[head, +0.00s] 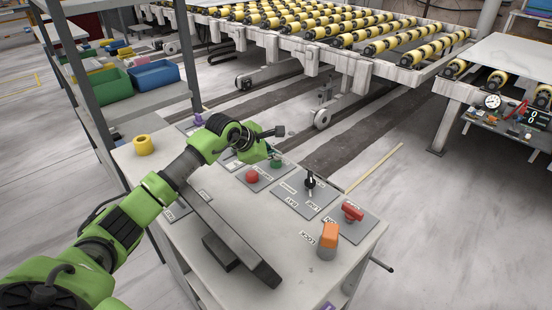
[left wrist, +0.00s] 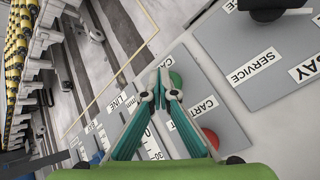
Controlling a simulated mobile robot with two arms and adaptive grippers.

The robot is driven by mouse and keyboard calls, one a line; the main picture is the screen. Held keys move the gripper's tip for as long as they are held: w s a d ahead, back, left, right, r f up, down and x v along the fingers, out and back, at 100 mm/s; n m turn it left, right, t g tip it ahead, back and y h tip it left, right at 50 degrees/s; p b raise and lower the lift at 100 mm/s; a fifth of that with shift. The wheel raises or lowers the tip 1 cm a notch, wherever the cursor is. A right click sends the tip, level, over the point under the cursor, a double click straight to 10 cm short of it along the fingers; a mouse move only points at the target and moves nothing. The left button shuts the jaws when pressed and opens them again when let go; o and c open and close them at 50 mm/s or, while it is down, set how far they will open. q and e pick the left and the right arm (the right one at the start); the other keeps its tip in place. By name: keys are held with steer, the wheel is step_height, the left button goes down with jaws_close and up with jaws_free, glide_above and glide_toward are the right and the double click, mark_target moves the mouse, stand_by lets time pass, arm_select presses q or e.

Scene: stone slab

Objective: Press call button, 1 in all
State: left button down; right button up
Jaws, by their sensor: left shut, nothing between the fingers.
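A green button (head: 277,164) sits on a grey plate on the console top, with a red button (head: 252,176) on the same plate. In the left wrist view the green button (left wrist: 176,79) is partly behind my fingertips, and the red button (left wrist: 211,138) is lower right, near a CART label. My left gripper (left wrist: 160,86) is shut and empty, its teal fingertips together beside the green button in the picture. I cannot tell whether they touch it. In the head view the left gripper (head: 271,149) is small and partly hidden. No label reading CALL is legible. My right gripper is not in view.
The console (head: 215,265) also bears a black knob (head: 310,180), a red handle (head: 352,211), an orange-capped part (head: 329,236), a dark bar (head: 235,240) and a yellow roll (head: 143,144). A shelf with bins (head: 154,75) stands left; roller conveyors (head: 340,45) lie behind.

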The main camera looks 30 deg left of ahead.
mark_target(275, 162)
arm_select(q)
steer(key=shift+a+r, duration=0.1)
steer(key=shift+r, duration=0.45)
steer(key=shift+r+p, duration=1.4)
steer(key=shift+r, duration=1)
steer(key=shift+a, duration=0.1)
